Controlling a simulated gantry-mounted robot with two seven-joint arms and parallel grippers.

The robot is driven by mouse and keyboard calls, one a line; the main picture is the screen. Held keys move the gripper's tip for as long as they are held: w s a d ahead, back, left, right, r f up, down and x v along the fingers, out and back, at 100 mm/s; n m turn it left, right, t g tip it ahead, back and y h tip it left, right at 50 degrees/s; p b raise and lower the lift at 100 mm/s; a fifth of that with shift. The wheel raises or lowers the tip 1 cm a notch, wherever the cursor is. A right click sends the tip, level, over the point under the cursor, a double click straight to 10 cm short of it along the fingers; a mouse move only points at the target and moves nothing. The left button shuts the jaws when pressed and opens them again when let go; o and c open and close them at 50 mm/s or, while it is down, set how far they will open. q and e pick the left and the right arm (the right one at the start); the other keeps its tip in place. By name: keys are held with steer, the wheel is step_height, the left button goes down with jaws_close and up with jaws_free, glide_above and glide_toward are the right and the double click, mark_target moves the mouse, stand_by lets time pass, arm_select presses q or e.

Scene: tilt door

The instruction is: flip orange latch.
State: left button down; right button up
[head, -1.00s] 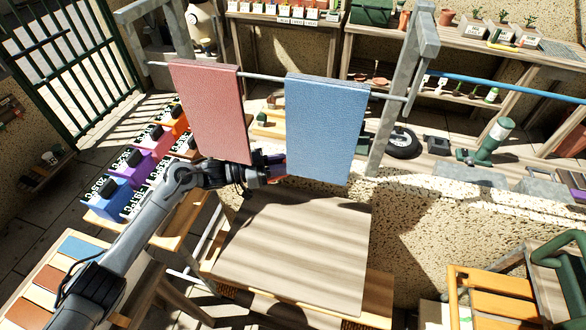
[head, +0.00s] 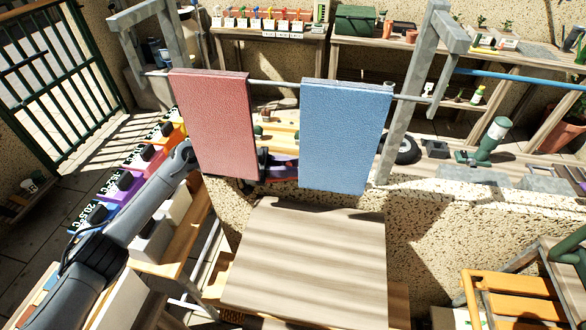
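I cannot clearly make out an orange latch. An orange box (head: 178,134) stands at the far end of a row of coloured boxes on the left, partly hidden by my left arm. A red panel (head: 215,125) and a blue panel (head: 343,135) hang side by side from a horizontal bar. My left arm reaches in from the left and passes behind the red panel. Dark parts of what seems to be my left gripper (head: 264,164) show in the gap between the panels. Its fingers are mostly hidden, so its opening cannot be told. My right gripper is out of view.
A wooden table top (head: 308,262) lies clear below the panels. Grey frame posts (head: 408,95) hold the bar. A low speckled wall (head: 450,220) runs to the right. An orange slatted chair (head: 515,295) stands at the lower right.

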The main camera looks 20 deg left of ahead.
arm_select(q)
steer(key=c, duration=1.1)
jaws_free()
steer(key=shift+d, duration=0.1)
steer(key=v, duration=1.1)
